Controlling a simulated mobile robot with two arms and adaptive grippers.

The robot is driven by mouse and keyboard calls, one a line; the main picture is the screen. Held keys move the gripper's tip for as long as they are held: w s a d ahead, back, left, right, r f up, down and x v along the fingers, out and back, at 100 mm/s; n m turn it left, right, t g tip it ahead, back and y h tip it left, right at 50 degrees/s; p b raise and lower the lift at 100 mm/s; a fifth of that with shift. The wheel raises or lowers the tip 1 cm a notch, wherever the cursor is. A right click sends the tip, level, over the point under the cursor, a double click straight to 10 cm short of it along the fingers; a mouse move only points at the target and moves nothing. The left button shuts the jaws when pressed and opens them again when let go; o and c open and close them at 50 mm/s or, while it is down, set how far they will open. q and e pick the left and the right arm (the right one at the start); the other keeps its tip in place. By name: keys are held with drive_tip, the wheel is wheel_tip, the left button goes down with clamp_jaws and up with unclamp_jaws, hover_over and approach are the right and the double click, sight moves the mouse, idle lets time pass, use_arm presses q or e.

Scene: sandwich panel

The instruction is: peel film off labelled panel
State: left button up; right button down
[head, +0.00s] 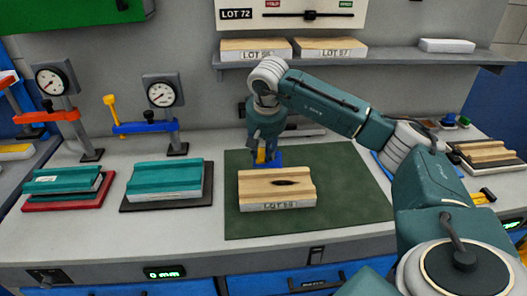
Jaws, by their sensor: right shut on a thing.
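A wood-topped panel (277,188) lies on the dark green mat (345,205), with a LOT label on its front edge, its last digits hard to read, and a dark mark on top. No film is clear on it. Two teal-topped panels lie at left: one (165,178) on a dark tray, one (66,180) on a red tray with a small white label. My right gripper (266,146) points down behind the wood-topped panel, shut on a small yellow and blue thing (276,158) at the mat; its fingertips are partly hidden. My left gripper is not in view.
A sign reads LOT 72 (236,14). Two labelled wooden panels (255,49) sit on the grey shelf (390,57). Dial gauges with clamps (162,95) stand at back left. Stacked wooden pieces (487,153) lie at right. The mat's front is clear.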

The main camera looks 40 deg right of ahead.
drive_tip(key=s+d+r, duration=0.2)
drive_tip(key=s+d, duration=0.4)
drive_tip(key=d, duration=0.4)
drive_tip(key=shift+s+r, duration=0.15)
drive_tip(key=shift+s, duration=0.1)
idle(0.7)
drive_tip(key=shift+d, duration=0.1)
drive_tip(key=s+d+r, duration=0.4)
drive_tip(key=s+d, duration=0.3)
drive_tip(key=d, duration=0.5)
drive_tip(key=shift+s, duration=0.4)
idle(0.8)
drive_tip(key=s+d+r+p, duration=0.3)
drive_tip(key=s+d+r, duration=0.2)
drive_tip(key=d, duration=0.3)
idle(1.2)
drive_tip(key=shift+s, duration=0.1)
idle(1.0)
